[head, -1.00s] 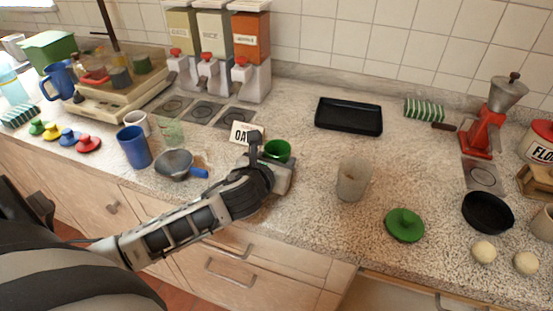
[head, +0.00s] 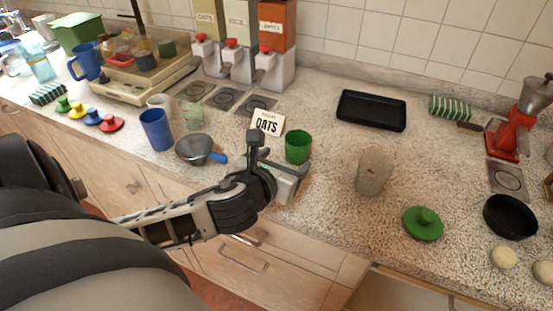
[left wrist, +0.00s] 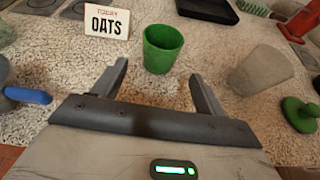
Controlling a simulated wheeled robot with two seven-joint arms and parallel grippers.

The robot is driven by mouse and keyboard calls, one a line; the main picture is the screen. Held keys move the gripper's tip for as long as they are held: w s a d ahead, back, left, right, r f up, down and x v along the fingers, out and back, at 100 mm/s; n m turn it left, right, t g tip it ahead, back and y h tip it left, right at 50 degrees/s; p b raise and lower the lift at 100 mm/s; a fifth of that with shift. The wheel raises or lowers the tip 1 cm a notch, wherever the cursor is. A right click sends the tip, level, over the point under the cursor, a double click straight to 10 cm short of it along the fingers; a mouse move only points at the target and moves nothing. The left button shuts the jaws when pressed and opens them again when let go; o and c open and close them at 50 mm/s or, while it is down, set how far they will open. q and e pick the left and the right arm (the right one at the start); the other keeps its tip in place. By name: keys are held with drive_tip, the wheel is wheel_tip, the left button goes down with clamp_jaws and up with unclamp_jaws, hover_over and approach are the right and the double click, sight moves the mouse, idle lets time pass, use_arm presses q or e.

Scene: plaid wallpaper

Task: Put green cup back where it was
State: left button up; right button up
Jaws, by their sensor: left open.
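The green cup (head: 298,147) stands upright on the speckled counter, just right of the white OATS card (head: 267,122). In the left wrist view the cup (left wrist: 162,50) is just beyond my fingertips, centred between them, with a bit of counter in between. My left gripper (head: 279,154) is open and empty, low over the counter's front part; it also shows in the left wrist view (left wrist: 160,72). The card also shows in the left wrist view (left wrist: 107,21). My right gripper is in neither view.
A blue-handled pan (head: 195,149), a clear glass (head: 191,115) and a blue cup (head: 156,129) stand to the left. A cloudy beaker (head: 374,173) and a green lid (head: 423,223) are to the right. A black tray (head: 371,110) lies behind, with bare counter before it.

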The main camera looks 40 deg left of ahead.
use_arm(q)
drive_tip(key=shift+v, duration=1.85)
